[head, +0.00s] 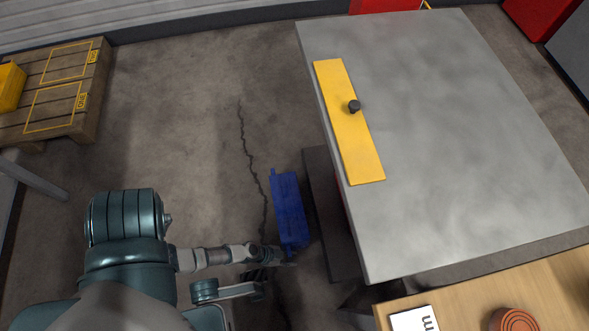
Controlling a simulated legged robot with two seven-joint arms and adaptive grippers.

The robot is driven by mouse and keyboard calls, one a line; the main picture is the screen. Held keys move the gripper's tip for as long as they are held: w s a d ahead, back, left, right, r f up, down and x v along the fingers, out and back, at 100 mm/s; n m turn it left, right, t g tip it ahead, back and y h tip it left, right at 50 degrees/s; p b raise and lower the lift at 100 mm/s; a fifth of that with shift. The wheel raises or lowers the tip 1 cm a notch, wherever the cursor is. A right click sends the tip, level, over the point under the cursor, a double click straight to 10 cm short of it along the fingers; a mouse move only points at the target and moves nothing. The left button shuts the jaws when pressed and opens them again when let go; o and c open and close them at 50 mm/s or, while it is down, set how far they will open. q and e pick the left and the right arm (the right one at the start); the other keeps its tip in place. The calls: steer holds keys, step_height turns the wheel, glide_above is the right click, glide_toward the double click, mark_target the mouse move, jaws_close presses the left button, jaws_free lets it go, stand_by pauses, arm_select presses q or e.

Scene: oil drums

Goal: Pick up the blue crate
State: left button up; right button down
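The blue crate (289,208) is in the middle of the head view, left of the grey table. It looks long and narrow from here, with its near end at my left gripper (274,259). The gripper's dark fingers overlap or touch the near lower edge of the crate. They are small and dark against the floor, so I cannot tell whether they are closed on it. I also cannot tell whether the crate rests on something or hangs above the floor. My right gripper is not in view.
A large grey table (455,120) fills the right side, with a yellow plate (342,125) bearing a dark knob. A dark ledge (330,215) lies between crate and table. A wooden surface (550,290) is at lower right, a pallet (60,85) at upper left. The floor between is clear.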

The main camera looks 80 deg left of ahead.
arm_select(q)
steer(key=shift+d+r, duration=0.1)
steer(key=c, duration=0.5)
steer(key=shift+a, duration=0.25)
jaws_close()
